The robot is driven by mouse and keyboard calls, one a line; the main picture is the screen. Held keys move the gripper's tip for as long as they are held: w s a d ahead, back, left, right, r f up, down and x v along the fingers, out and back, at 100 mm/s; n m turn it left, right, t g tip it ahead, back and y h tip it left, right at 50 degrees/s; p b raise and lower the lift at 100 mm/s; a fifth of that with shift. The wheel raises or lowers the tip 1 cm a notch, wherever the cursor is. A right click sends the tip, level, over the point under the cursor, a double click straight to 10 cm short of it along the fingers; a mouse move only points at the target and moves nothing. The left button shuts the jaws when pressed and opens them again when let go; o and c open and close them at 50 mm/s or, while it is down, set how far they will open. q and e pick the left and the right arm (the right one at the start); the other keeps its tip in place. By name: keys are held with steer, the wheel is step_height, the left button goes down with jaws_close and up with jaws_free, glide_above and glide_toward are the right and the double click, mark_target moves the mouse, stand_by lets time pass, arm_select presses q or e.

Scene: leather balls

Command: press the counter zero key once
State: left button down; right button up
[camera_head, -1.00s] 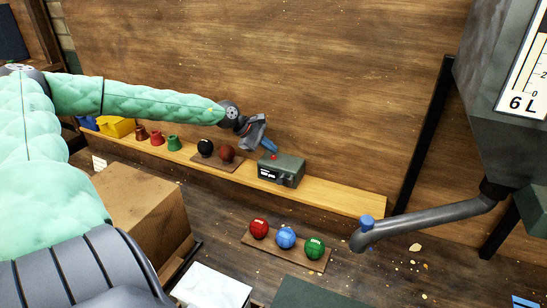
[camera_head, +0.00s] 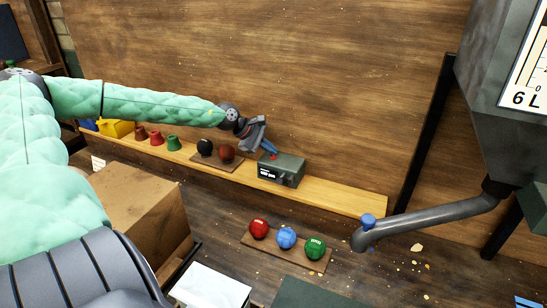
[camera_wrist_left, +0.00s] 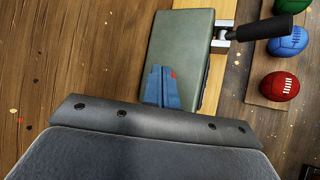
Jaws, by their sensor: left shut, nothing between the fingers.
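The counter (camera_head: 285,166) is a grey-green box with a dark front display, standing on the wooden shelf. Its small red key (camera_head: 273,156) is on top near the left end. My left gripper (camera_head: 275,150) is shut and empty, its blue fingertips pointing down at the key. In the left wrist view the fingertips (camera_wrist_left: 163,70) lie over the counter top (camera_wrist_left: 180,35), and a sliver of the red key (camera_wrist_left: 173,74) shows beside them. Whether they touch the key I cannot tell. My right gripper is out of view.
A lever with a black handle (camera_wrist_left: 265,27) sticks out from the counter. Black and brown balls (camera_head: 226,152) stand left of it on the shelf (camera_head: 340,195). Red, blue and green balls (camera_head: 315,247) sit on a lower board. A grey spout (camera_head: 430,218) is at right.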

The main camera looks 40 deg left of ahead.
arm_select(q)
steer(key=shift+f+b, duration=0.4)
stand_by(0.4)
steer(key=shift+r, duration=0.2)
steer(key=shift+r+p, duration=0.65)
steer(key=shift+r, duration=0.05)
steer(key=shift+r+p, duration=1.75)
steer(key=shift+r, duration=0.75)
